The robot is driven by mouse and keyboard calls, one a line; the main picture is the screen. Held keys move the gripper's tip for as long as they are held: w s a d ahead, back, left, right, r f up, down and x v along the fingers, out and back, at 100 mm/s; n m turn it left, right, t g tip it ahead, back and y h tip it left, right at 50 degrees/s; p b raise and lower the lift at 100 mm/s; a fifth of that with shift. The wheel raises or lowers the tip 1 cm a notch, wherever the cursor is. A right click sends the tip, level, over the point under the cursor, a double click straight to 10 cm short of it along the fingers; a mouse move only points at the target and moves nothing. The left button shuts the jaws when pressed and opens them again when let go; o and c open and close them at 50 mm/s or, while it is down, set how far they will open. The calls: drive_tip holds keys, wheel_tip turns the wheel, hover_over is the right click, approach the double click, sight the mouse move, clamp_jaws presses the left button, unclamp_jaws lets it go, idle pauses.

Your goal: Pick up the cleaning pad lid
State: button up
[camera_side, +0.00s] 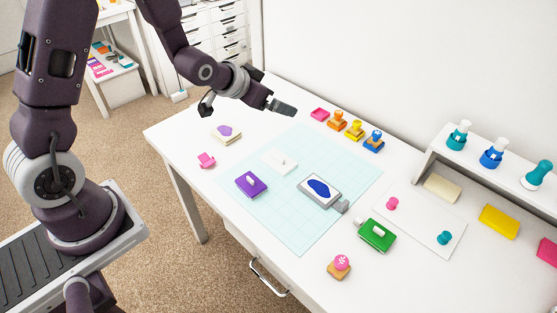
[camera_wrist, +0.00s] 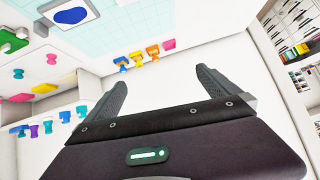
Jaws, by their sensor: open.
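A thin white plate with a small knob (camera_side: 280,161) lies on the pale blue grid mat (camera_side: 300,238) in the side view; it looks like a lid, though no label shows. To its right is a grey-framed pad with a blue shape (camera_side: 320,189), also in the wrist view (camera_wrist: 70,15). A purple block with a white handle (camera_side: 251,185) and a green block with a white handle (camera_side: 376,234) are nearby. My gripper (camera_side: 283,108) is above the table's back part, apart from everything. In the wrist view its fingers (camera_wrist: 162,80) are spread and empty.
Several small coloured stamps (camera_side: 355,130) stand along the back. A white shelf (camera_side: 472,160) with bottle-like items is at the right. A pink piece (camera_side: 206,160) and a pad with a purple shape (camera_side: 226,134) lie left. A pink-topped stamp (camera_side: 341,264) is near the front.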

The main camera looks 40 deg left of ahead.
drive_tip(key=t, duration=0.1)
hover_over(278, 156)
drive_tip(key=s, duration=0.2)
wheel_tip(278, 156, down, 12)
drive_tip(key=r, duration=0.1)
drive_tip(key=s+f, duration=0.1)
drive_tip(key=f, duration=0.2)
drive_tip(key=s+f+t, duration=0.1)
drive_tip(key=s+f, duration=0.1)
drive_tip(key=s+f+t, duration=0.1)
drive_tip(key=f, duration=0.2)
drive_tip(key=shift+s+a+f+n+h, duration=0.1)
drive_tip(key=shift+s+f+n+h, duration=0.2)
drive_tip(key=shift+s+f+h, duration=0.1)
drive_tip(key=shift+t, duration=0.3)
drive_tip(key=x, duration=0.7)
drive_tip(key=shift+r, duration=0.2)
drive_tip(key=c, duration=1)
drive_tip(key=shift+r, duration=0.15)
